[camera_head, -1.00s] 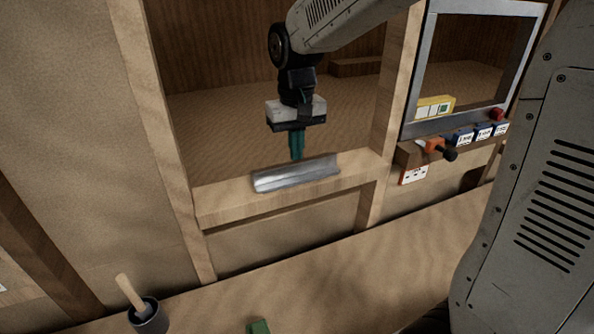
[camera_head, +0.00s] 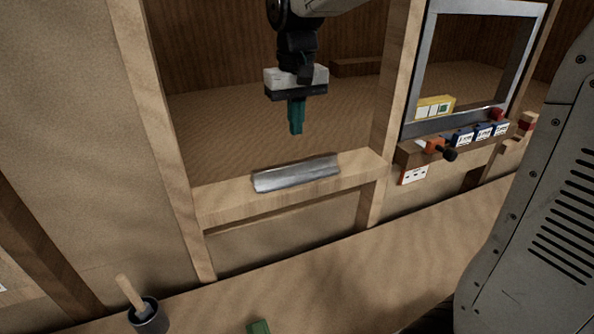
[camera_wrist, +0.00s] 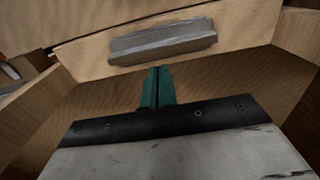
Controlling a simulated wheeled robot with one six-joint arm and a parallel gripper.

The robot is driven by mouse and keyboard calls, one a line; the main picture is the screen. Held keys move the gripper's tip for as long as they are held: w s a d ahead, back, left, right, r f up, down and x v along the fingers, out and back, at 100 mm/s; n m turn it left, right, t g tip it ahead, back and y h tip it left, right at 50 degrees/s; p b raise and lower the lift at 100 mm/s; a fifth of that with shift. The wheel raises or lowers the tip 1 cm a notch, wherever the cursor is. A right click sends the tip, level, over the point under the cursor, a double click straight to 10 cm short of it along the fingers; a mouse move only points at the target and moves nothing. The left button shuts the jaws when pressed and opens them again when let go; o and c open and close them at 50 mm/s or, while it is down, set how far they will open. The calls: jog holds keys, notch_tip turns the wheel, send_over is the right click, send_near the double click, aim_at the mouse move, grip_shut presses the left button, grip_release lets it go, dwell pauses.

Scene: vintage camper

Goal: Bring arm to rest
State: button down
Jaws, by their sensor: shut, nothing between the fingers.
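My gripper (camera_head: 296,130) points down in the head view, its green fingers together with nothing between them. It hangs in the opening of the wooden frame, above and apart from a grey metal angle strip (camera_head: 297,174). The strip lies along the wooden sill (camera_head: 225,206). In the wrist view the closed green fingers (camera_wrist: 158,72) point toward the strip (camera_wrist: 162,42), with a gap between them. The upper part of my arm runs out of the top of the head view.
Right of the opening is a metal-framed window (camera_head: 418,62) with a yellow box (camera_head: 435,107). Below it, a shelf holds an orange-and-black tool (camera_head: 438,147) and small blue boxes (camera_head: 463,137). A dark cup (camera_head: 149,318) with a wooden handle and a green block (camera_head: 259,327) sit at the bottom.

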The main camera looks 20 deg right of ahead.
jog(key=shift+s+f, duration=0.2)
jog(key=shift+f, duration=0.1)
jog(key=s+d+f, duration=0.1)
jog(key=s+d, duration=0.1)
jog(key=s, duration=1)
jog(key=s+d+f+t, duration=0.1)
jog(key=s+f, duration=0.1)
jog(key=s, duration=1)
jog(key=shift+s+d, duration=0.3)
jog(key=shift+d, duration=0.1)
jog(key=shift+f, duration=0.1)
